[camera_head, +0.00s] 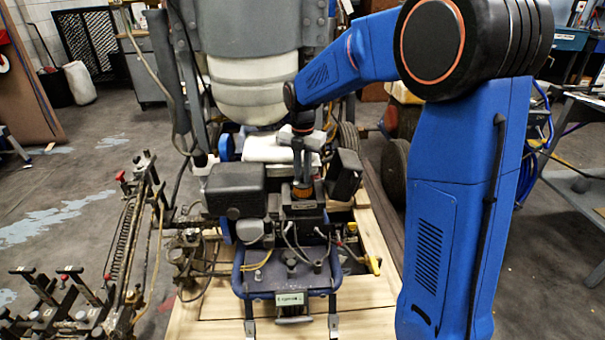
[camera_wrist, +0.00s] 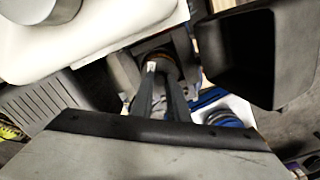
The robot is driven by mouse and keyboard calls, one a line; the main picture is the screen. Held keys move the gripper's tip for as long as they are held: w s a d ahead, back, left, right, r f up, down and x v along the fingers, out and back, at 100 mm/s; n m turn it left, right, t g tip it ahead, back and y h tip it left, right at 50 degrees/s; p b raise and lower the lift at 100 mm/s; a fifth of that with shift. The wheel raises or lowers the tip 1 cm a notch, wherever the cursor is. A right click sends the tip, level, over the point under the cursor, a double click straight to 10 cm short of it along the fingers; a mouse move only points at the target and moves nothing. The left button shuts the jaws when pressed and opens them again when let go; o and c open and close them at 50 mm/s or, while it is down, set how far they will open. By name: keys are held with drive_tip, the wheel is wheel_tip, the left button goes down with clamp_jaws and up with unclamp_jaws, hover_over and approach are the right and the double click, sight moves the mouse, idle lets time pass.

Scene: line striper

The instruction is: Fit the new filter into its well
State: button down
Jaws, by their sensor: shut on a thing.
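My gripper (camera_head: 303,178) points down over the engine of the striper, its two dark fingers close together. It is shut on the filter (camera_head: 303,191), a short round piece with an orange-brown band. In the wrist view, my gripper (camera_wrist: 155,72) hides much of the filter (camera_wrist: 158,56); only part of its brownish rim shows beyond the fingertips. The filter is at or just above a dark housing (camera_head: 303,207) on the engine. The well's opening is hidden under the filter and fingers, so I cannot tell how deep the filter sits.
A black, open box-like cover (camera_head: 345,174) stands close right of my gripper, also large in the wrist view (camera_wrist: 250,60). A black engine block (camera_head: 235,188) is close on the left. A white tank (camera_head: 268,150) is behind. Cables run in front.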

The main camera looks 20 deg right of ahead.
drive_tip(key=shift+f, duration=0.6)
drive_tip(key=c, duration=1.3)
unclamp_jaws()
drive_tip(key=shift+r, duration=3.45)
